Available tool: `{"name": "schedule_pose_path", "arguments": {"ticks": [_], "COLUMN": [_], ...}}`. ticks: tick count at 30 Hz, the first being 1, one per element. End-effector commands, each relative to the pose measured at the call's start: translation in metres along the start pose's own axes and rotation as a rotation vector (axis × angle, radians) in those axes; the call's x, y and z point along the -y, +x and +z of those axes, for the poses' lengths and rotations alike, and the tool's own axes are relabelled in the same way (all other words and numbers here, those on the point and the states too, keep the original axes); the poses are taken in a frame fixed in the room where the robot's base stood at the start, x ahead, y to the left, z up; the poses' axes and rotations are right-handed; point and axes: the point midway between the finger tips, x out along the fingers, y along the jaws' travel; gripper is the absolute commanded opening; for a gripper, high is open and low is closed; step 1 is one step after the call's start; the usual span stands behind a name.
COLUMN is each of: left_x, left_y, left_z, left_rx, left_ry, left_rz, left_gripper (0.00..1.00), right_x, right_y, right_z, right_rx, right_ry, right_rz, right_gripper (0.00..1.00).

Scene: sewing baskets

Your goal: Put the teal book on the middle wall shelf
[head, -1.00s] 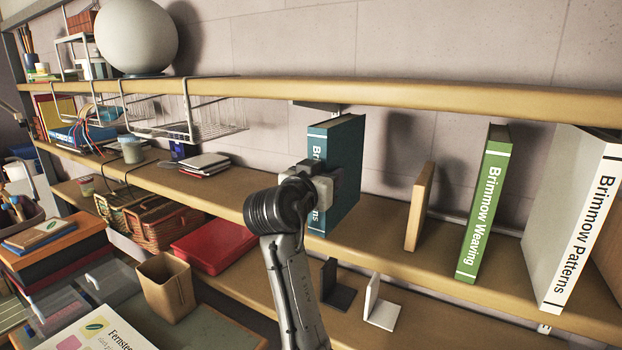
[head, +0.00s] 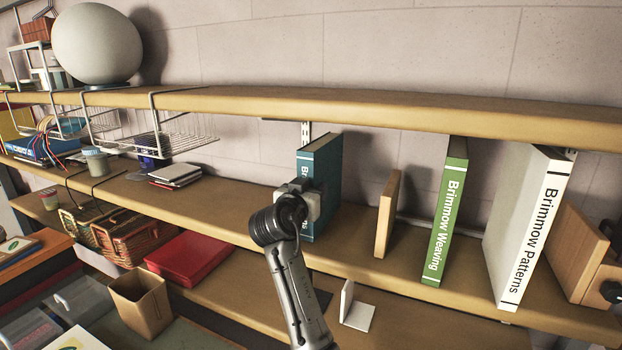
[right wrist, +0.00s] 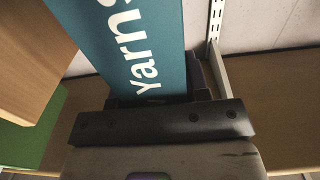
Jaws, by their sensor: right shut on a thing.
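The teal book (head: 326,172) stands upright at the middle wall shelf (head: 225,205), spine facing me. Its white spine lettering shows large in the right wrist view (right wrist: 140,45). My right gripper (head: 300,200) is shut on the lower part of the book's spine side. The gripper hides part of the spine. I cannot tell for sure whether the book's bottom edge rests on the shelf board. My left gripper is not in view.
Right of the book on the same shelf stand a wooden block (head: 387,215), a green book (head: 446,215) and a white book (head: 520,230). To the left lie small stacked books (head: 175,175). A wire basket (head: 180,143) hangs from the upper shelf (head: 380,108). A white bookend (head: 355,308) stands below.

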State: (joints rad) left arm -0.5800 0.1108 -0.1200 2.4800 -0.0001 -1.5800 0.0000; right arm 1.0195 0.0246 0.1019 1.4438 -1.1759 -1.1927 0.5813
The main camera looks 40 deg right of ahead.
Motion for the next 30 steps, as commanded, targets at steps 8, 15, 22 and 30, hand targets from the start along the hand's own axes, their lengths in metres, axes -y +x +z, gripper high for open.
{"name": "schedule_pose_path", "arguments": {"ticks": [8,15,22,30], "left_x": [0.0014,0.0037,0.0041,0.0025], "left_y": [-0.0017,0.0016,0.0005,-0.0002], "left_z": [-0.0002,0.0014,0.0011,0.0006], "left_rx": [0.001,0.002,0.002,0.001], "left_ry": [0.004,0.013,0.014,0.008], "left_rz": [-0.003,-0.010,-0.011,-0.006], "left_gripper": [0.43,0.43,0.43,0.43], "right_x": [-0.0007,-0.0006,-0.0001,-0.0001], "right_y": [-0.0007,-0.0007,-0.0003,-0.0003], "right_z": [0.0000,0.0038,0.0058,0.0050], "right_rx": [-0.009,-0.008,-0.001,-0.001], "right_ry": [0.004,0.004,0.001,0.001], "right_rz": [0.000,0.000,0.000,0.000], "right_gripper": [0.00,0.00,0.64,0.68]}}
